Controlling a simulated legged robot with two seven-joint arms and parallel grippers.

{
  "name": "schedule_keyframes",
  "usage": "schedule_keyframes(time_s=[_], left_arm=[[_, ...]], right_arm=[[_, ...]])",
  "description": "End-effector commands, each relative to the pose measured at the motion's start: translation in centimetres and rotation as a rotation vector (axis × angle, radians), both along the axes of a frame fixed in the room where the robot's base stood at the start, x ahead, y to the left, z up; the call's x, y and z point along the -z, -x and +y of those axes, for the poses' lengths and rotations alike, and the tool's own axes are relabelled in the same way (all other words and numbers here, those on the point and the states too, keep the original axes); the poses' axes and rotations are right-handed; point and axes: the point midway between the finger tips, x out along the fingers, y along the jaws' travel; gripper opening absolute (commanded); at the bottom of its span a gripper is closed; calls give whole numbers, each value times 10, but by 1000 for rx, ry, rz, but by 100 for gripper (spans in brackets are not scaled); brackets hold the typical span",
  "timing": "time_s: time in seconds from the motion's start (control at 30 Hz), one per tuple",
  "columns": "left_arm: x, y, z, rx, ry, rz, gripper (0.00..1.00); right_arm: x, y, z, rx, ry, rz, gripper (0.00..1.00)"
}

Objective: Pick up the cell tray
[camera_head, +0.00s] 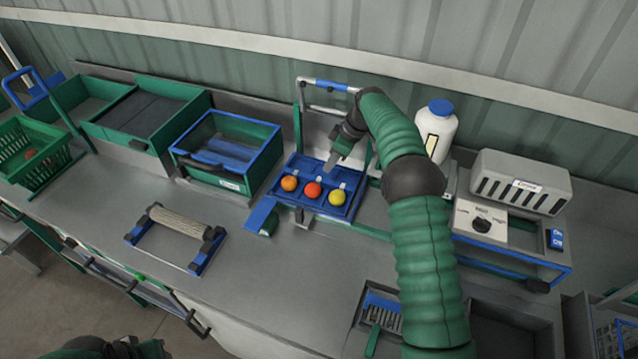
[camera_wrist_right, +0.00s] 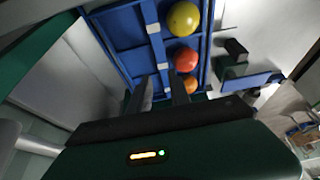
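The cell tray (camera_head: 318,212) is a blue compartmented tray on the bench, in front of an upright frame. An orange fruit (camera_head: 289,183), a red one (camera_head: 312,190) and a yellow one (camera_head: 336,197) sit in its front cells; the back cells look empty. My right gripper (camera_head: 331,166) points down over the back part of the tray. In the right wrist view the tray (camera_wrist_right: 121,38) lies beyond the right gripper (camera_wrist_right: 165,88), whose two fingers are apart with nothing clearly between them. Contact with the tray cannot be told. My left gripper is not in view.
A blue-green bin (camera_head: 262,162) stands left of the tray, a roller stand (camera_head: 178,226) front left. A white bottle (camera_head: 440,128) with a blue cap and a grey slotted box (camera_head: 520,180) stand right. The bench front-centre (camera_head: 290,285) is clear.

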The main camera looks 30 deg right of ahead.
Motion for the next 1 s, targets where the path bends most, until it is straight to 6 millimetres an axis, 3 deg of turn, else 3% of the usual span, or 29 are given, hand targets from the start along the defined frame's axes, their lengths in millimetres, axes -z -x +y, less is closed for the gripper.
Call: schedule_keyframes(time_s=[0.5,0.77,0.93,1.0], left_arm=[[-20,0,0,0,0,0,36],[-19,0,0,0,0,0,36],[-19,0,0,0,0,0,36],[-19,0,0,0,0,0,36]], right_arm=[[75,-22,21,1,0,2,24],[80,-24,23,2,0,-2,24],[80,-24,23,2,0,-2,3],[80,-24,22,2,-1,-1,0]])
